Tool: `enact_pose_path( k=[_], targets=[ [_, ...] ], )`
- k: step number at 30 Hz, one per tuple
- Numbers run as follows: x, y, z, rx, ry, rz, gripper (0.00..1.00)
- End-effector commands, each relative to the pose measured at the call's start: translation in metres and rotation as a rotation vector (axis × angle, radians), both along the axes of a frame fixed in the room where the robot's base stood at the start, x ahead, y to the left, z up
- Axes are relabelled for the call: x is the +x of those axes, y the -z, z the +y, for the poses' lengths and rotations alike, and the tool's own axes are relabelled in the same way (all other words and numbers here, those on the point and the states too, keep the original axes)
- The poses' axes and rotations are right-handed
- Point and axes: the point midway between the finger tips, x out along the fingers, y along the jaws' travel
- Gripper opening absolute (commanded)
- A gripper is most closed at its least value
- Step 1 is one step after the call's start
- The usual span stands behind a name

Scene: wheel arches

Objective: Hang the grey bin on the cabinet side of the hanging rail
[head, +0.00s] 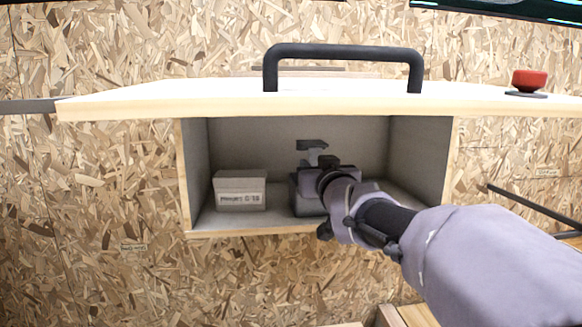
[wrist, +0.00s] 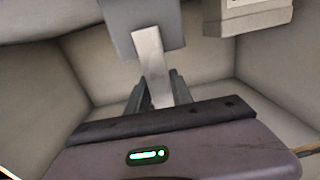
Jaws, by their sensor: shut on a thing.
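The grey bin (head: 305,198) is inside the open cabinet (head: 190,170), right of the middle of its floor in the head view. My gripper (head: 322,172) reaches in from the right and covers much of the bin. In the wrist view my gripper (wrist: 158,88) is shut on a pale upright strip that joins the grey bin (wrist: 140,22). Only part of the bin shows there, at the top edge. I cannot tell whether it is resting on the cabinet floor or lifted. I cannot make out the hanging rail for sure.
A pale labelled box (head: 240,190) stands left of the bin. A light wooden top (head: 160,100) with a black handle (head: 343,52) lies above the opening. A red button (head: 529,80) is at right. Dark bars (head: 530,210) stick out at far right. The cabinet side walls are close.

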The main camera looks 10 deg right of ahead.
Motion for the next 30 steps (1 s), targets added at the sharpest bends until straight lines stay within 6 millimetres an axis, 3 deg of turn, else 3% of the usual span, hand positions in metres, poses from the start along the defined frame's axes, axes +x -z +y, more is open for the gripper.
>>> enact_pose_path(
  k=[8, 20, 30],
  targets=[
    [0.0, -0.002, 0.0, 0.0, 0.0, -0.001, 0.0],
    [0.0, -0.027, 0.0, 0.001, 0.0, -0.001, 0.0],
    [-0.007, -0.025, 0.0, 0.0, 0.0, -0.002, 0.0]
  ],
)
